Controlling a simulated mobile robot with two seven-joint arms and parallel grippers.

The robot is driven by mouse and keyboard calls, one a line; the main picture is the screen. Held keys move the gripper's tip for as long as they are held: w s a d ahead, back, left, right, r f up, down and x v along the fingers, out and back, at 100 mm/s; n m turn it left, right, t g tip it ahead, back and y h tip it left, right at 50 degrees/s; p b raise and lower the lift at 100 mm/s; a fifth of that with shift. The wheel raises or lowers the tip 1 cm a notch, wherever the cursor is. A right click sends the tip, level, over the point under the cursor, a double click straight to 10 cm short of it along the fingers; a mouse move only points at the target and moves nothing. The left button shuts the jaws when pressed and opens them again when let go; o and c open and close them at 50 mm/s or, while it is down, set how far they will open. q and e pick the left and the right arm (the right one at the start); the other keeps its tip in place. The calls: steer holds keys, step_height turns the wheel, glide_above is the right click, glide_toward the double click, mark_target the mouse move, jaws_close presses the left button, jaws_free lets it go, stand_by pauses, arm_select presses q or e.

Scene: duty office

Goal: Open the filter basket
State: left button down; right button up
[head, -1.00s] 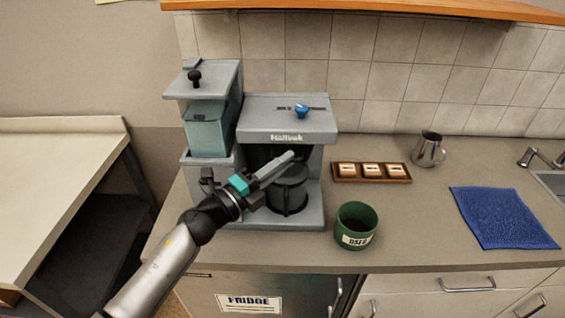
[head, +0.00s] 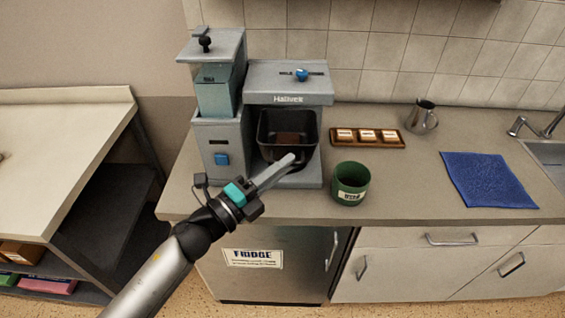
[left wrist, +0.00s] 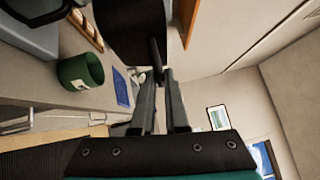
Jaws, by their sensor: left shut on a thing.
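The grey coffee machine (head: 262,98) stands at the back of the counter. Its black filter basket (head: 265,128) is out at the front below the brewing head, with its inside showing and something brown in it. My left gripper (head: 290,160) is at the basket's front, shut on its handle. In the left wrist view the dark basket (left wrist: 130,28) is at the top, and its handle (left wrist: 157,55) is between the fingertips of the left gripper (left wrist: 164,74). The gripper hides part of the basket's front edge. My right gripper is in neither view.
A green tin (head: 350,184) stands just right of the machine. Behind it is a wooden tray (head: 339,143) with several small items. A metal jug (head: 421,117), a blue cloth (head: 488,180) and a sink (head: 549,150) are farther right. The counter's front edge is close below.

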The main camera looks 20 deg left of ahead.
arm_select(q)
steer(key=c, duration=0.9)
jaws_free()
steer(key=shift+c, duration=0.2)
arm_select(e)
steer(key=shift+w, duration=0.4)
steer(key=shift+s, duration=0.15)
arm_select(q)
steer(key=b+v, duration=0.3)
steer(key=v, duration=1.2)
steer(key=shift+b, duration=0.3)
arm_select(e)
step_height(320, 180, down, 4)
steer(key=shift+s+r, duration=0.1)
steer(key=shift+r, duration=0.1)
arm_select(q)
steer(key=shift+a, duration=0.15)
